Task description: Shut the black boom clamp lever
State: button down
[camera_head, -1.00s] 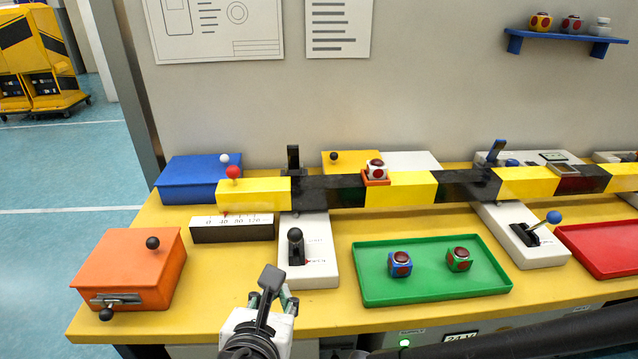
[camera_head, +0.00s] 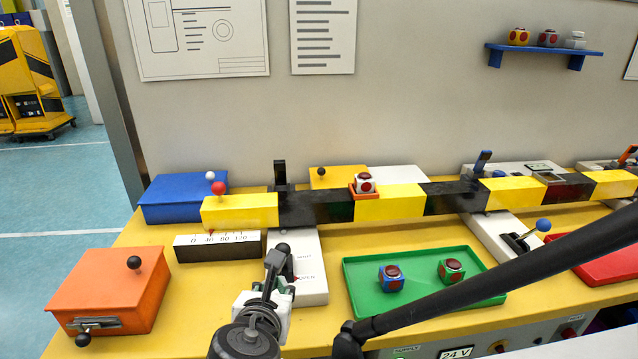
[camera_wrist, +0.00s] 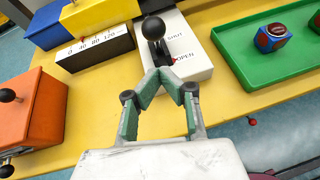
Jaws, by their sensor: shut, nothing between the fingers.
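The black boom clamp lever (camera_head: 283,249) has a ball knob and stands on a white base (camera_head: 312,270) marked SHUT and OPEN. In the wrist view the lever's knob (camera_wrist: 153,28) is ahead of the fingers, and a red mark lies beside the OPEN label. My gripper (camera_head: 284,283) is at the near end of the base and covers part of the lever in the head view. In the wrist view my gripper (camera_wrist: 160,76) is shut and empty, its green-padded fingertips together just on the near side of the lever. I cannot tell whether they touch it.
The striped boom (camera_head: 390,203) crosses behind the lever. A scale block (camera_head: 218,249) and an orange box (camera_head: 112,290) are to the left. A green tray (camera_head: 415,302) with two cubed buttons is to the right. Bare yellow table lies between the orange box and the base.

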jog(key=shift+w+r, duration=0.35)
jog(key=shift+w, duration=0.55)
jog(key=shift+w+r, duration=0.35)
jog(key=shift+w, duration=0.55)
